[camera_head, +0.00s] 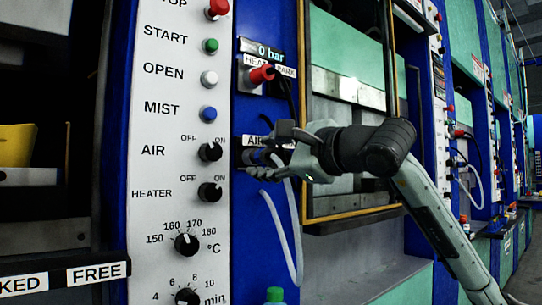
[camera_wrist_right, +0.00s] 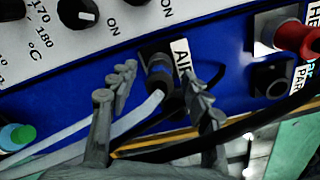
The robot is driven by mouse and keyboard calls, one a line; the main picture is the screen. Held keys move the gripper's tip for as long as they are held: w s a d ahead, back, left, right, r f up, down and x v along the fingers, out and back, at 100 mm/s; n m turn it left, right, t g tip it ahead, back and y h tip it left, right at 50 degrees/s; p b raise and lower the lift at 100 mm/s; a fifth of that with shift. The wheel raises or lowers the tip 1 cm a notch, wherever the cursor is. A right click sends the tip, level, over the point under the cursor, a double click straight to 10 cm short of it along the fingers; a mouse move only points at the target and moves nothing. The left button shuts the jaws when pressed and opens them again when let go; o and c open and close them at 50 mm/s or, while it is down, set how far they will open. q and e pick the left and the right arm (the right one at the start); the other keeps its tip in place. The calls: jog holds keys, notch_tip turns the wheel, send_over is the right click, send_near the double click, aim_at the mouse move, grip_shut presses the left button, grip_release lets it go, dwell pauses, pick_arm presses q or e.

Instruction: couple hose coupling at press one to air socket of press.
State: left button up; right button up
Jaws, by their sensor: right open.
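The air socket of the press, labelled AIR, is on the blue post right of the control panel; its dark block (camera_wrist_right: 158,50) shows in the right wrist view. A dark hose coupling (camera_wrist_right: 157,77) with a pale hose (camera_wrist_right: 140,114) is at this socket, pointing into it. Whether it is locked cannot be told. My right gripper (camera_head: 262,152) reaches the post from the right. In the wrist view its open fingers (camera_wrist_right: 160,79) stand on either side of the coupling, with visible gaps. In the head view the fingers largely hide socket and coupling. My left gripper is not in view.
Above is a red coupling (camera_head: 261,74) at the HEAT port, beside an empty-looking PARK socket (camera_wrist_right: 271,78). The display (camera_head: 264,50) reads 0 bar. Knobs (camera_head: 210,151) sit close left of my fingers. The pale hose hangs down the post. A green-capped bottle (camera_head: 275,295) stands below.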

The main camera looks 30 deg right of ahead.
jog(key=s, duration=1.2)
jog(key=shift+d, duration=0.45)
